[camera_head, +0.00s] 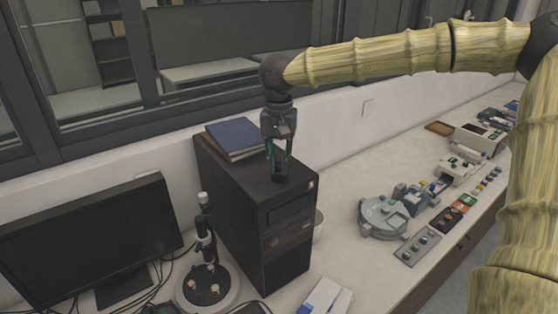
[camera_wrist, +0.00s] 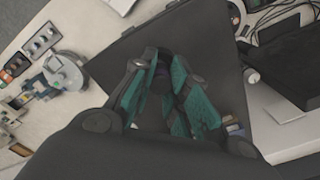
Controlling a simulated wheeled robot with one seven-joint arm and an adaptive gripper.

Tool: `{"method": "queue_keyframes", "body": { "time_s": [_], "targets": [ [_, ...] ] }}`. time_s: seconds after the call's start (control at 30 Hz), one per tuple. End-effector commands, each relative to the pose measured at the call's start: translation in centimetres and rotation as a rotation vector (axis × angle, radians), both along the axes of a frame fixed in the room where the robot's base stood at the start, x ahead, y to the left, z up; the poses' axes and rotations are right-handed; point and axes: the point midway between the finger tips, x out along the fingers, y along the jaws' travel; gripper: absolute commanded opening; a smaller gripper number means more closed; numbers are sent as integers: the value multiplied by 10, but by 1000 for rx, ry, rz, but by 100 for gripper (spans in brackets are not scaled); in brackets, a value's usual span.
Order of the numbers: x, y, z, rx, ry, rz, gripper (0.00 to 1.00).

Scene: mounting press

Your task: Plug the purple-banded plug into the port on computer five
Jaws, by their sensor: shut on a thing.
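My gripper (camera_head: 277,158) points down over the front part of the top of a black computer tower (camera_head: 288,228). Its fingers are closed around a small dark plug (camera_head: 279,178), at or just above the tower's top. In the wrist view my gripper (camera_wrist: 167,68) shows teal finger pads with the dark plug between them. A faint purple tint shows at the plug, but its band is mostly hidden. The tower's dark top (camera_wrist: 113,65) lies beneath. I cannot tell the tower's number, and the port is hidden. Whether the plug touches the tower is unclear.
Blue books (camera_head: 233,137) lie on the tower's rear top. A monitor (camera_head: 85,235) and a microscope-like stand (camera_head: 207,245) are at left. A grey round device (camera_head: 382,217) and a button panel (camera_head: 418,246) stand at right. A window and wall are behind.

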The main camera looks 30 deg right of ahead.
Motion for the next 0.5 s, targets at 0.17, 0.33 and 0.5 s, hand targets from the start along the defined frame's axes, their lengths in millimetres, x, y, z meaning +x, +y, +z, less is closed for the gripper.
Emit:
{"method": "queue_keyframes", "body": {
  "time_s": [0.17,0.33,0.5],
  "targets": [
    [0,0,-2,0,0,0,0],
    [0,0,-2,0,0,0,41],
    [0,0,-2,0,0,0,41]
  ]
}}
